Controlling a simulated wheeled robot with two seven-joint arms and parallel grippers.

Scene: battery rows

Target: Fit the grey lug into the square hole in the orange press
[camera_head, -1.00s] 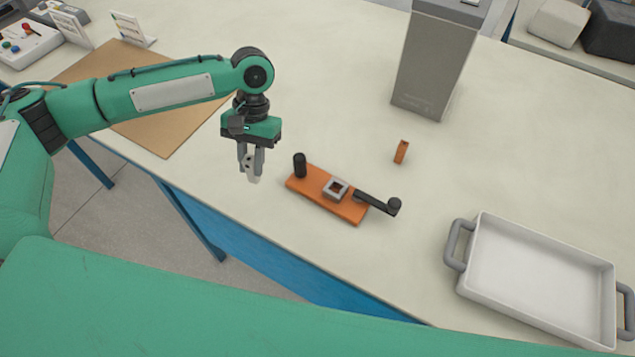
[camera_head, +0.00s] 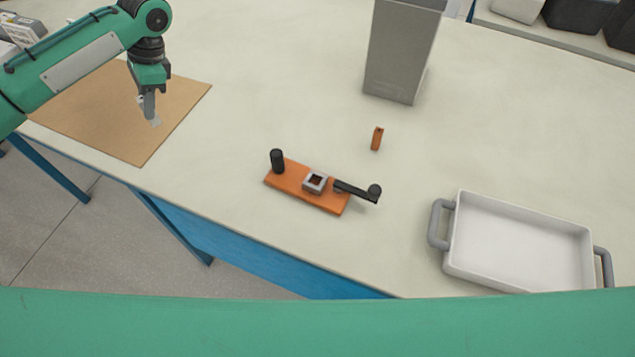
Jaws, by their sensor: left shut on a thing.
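The orange press (camera_head: 290,182) lies on the pale table near its front edge. It has a grey square collar with a square hole (camera_head: 315,181), a black upright knob at its left end and a black crank arm at its right. My left gripper (camera_head: 149,112) is shut on a light grey piece, seemingly the grey lug (camera_head: 154,121), and holds it over the brown board, well left of the press. The fingers hide part of the lug. My right gripper is not in view.
The brown board (camera_head: 95,110) lies at the left. A small orange-brown block (camera_head: 377,139) stands behind the press. A tall grey bin (camera_head: 398,60) stands at the back, a white tray (camera_head: 520,245) with grey handles at the right. The table between is clear.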

